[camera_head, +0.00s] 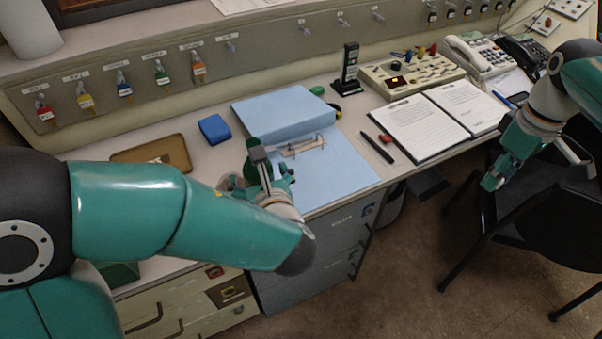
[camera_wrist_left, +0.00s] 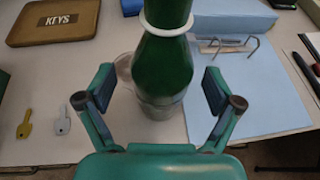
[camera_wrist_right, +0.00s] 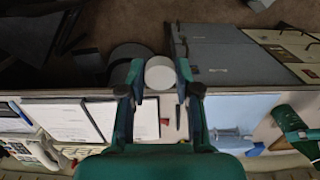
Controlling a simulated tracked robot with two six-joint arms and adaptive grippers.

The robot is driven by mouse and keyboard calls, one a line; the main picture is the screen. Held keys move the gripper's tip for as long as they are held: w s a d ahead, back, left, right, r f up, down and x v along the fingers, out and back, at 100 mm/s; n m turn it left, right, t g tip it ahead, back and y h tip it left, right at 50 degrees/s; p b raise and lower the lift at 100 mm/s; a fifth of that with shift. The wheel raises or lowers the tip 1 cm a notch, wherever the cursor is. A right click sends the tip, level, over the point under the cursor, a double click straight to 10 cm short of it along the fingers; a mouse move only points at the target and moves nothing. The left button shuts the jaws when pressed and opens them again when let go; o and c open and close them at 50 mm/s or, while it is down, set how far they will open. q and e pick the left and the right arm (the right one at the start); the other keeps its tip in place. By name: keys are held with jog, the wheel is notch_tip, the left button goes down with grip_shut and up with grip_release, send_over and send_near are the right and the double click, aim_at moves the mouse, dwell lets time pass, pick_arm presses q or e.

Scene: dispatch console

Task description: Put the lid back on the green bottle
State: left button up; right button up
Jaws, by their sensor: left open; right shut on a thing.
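The green bottle (camera_wrist_left: 163,72) stands upright on the desk in the left wrist view, with a white ring around its neck; its top is cut off there. My left gripper (camera_wrist_left: 160,92) is open, with one finger on each side of the bottle and gaps showing. In the head view my left gripper (camera_head: 270,175) largely hides the bottle. My right gripper (camera_wrist_right: 159,78) is shut on a round white lid (camera_wrist_right: 160,72). In the head view my right gripper (camera_head: 497,172) is off the desk's front edge, above the floor near the chair; the lid is not clear there.
A blue binder (camera_head: 345,178) lies beside the bottle. A brown key tray (camera_head: 153,153) and a blue box (camera_head: 214,129) are to the left. An open notebook (camera_head: 418,127), a dark pen (camera_head: 377,147) and telephones (camera_head: 474,53) are to the right. A black chair (camera_head: 545,205) stands below.

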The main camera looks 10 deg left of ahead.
pick_arm(q)
jog(key=shift+x, duration=0.85)
pick_arm(e)
jog(key=shift+w+d+f, duration=0.15)
jog(key=shift+w+f, duration=0.1)
pick_arm(q)
jog(key=shift+d, duration=0.25)
pick_arm(e)
jog(key=shift+s+r, duration=0.1)
pick_arm(q)
jog(key=shift+a, duration=0.1)
jog(key=shift+c, duration=0.3)
jog(key=shift+r, duration=0.1)
jog(key=c, duration=1.2)
jog(key=shift+r, duration=0.2)
